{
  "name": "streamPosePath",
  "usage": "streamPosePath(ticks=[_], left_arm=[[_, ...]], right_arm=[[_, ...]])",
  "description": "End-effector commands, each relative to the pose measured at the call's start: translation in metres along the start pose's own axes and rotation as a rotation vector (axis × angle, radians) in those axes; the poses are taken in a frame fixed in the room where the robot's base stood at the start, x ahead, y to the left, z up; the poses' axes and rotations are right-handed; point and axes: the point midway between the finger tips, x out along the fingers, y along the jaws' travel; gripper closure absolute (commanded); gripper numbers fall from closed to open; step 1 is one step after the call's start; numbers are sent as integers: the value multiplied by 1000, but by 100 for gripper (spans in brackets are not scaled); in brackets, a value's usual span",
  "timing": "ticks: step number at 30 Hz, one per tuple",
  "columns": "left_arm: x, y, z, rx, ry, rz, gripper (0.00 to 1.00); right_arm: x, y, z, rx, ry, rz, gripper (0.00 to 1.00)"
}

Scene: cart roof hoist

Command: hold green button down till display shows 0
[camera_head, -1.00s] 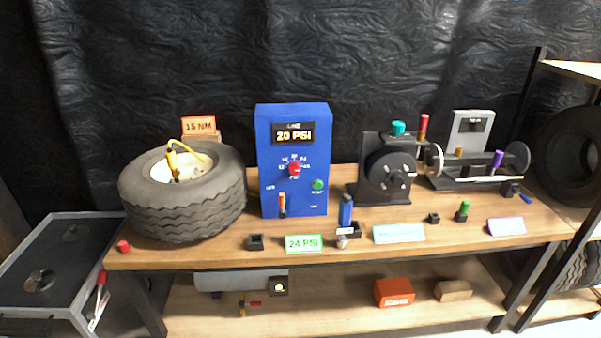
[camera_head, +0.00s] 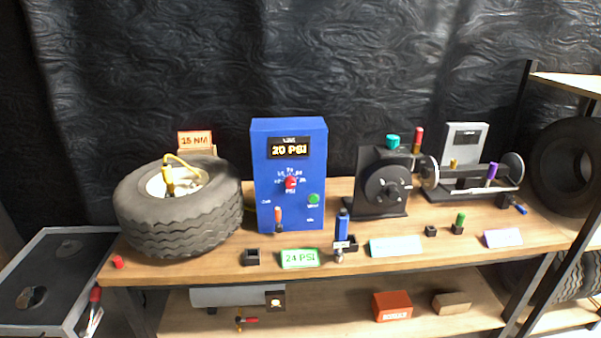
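The green button (camera_head: 313,198) is on the lower right of the front of a blue box (camera_head: 290,225) standing on the workbench. The display (camera_head: 290,148) at the top of the box reads 20 PSI. A red knob (camera_head: 291,182) sits in a dial between them, and an orange-handled lever or tool (camera_head: 278,216) is at the lower left of the front. Nothing touches the button. Neither of my grippers is in view.
A tire (camera_head: 180,225) with a yellow hose (camera_head: 168,180) lies left of the box. A green 24 PSI sign (camera_head: 299,258), a blue-handled tool (camera_head: 342,226) and small black blocks line the front edge. A black machine (camera_head: 376,205) stands to the right. A grey cart (camera_head: 60,255) is at left.

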Motion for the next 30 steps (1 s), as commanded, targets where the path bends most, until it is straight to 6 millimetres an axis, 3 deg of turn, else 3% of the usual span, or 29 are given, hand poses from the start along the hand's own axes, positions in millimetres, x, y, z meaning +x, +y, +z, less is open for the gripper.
streamPosePath(ticks=[16, 27, 30], left_arm=[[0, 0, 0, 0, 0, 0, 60], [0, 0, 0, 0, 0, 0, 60], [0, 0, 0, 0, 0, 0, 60]], right_arm=[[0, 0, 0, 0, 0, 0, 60], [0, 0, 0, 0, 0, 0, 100], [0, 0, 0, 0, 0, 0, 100]])
